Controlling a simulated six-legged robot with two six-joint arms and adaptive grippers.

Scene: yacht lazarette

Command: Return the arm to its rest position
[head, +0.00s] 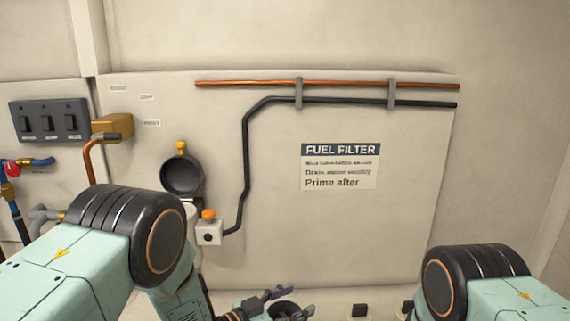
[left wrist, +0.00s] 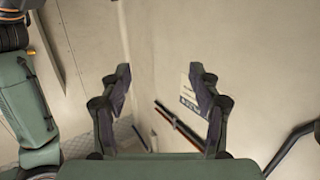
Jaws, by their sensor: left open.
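My left arm (head: 100,240) comes in from the left, pale green with a black round joint. My left gripper (head: 288,300) shows low in the head view, partly cut off by the bottom edge, in front of the panel's lower part. In the left wrist view the left gripper (left wrist: 160,78) has its two dark fingers spread wide apart with nothing between them. My right arm (head: 480,282) shows only its upper part at the lower right; its gripper is out of view.
A beige wall panel (head: 390,225) carries a fuel filter label (head: 340,166), a copper pipe (head: 345,85) and a black hose (head: 245,165). A switch box (head: 50,121), a black round cup (head: 181,175) and an orange-capped fitting (head: 209,232) are on the left. The panel's right half is bare below the label.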

